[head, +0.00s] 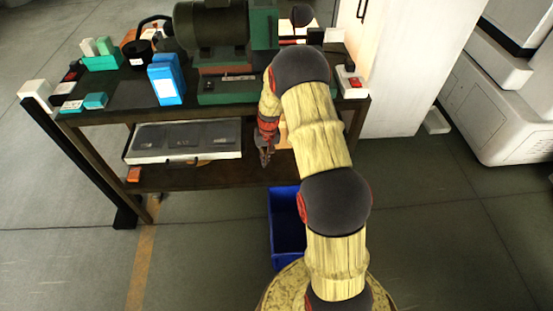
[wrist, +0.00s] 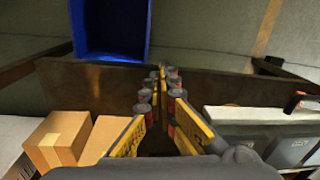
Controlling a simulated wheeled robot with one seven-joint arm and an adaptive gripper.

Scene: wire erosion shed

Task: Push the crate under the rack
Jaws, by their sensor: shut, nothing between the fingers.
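The blue crate (head: 285,206) stands on the floor in front of the dark rack (head: 125,98), partly hidden behind my arm in the head view. Its back end is close to the front edge of the rack's lower shelf. The crate also shows at the top left of the wrist view (wrist: 78,30), beyond the brown shelf edge (wrist: 95,88). My gripper (head: 265,160) points down at the lower shelf's height, by the rack's front. In the wrist view its fingers (wrist: 162,72) are together and empty, beside the crate and apart from it.
A grey case (head: 190,155) lies on the lower shelf, with cardboard boxes (wrist: 58,138) also there. A green machine (head: 222,90) and a blue holder (head: 167,82) stand on top. A white cabinet (head: 400,70) stands right of the rack. The floor left of the crate is clear.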

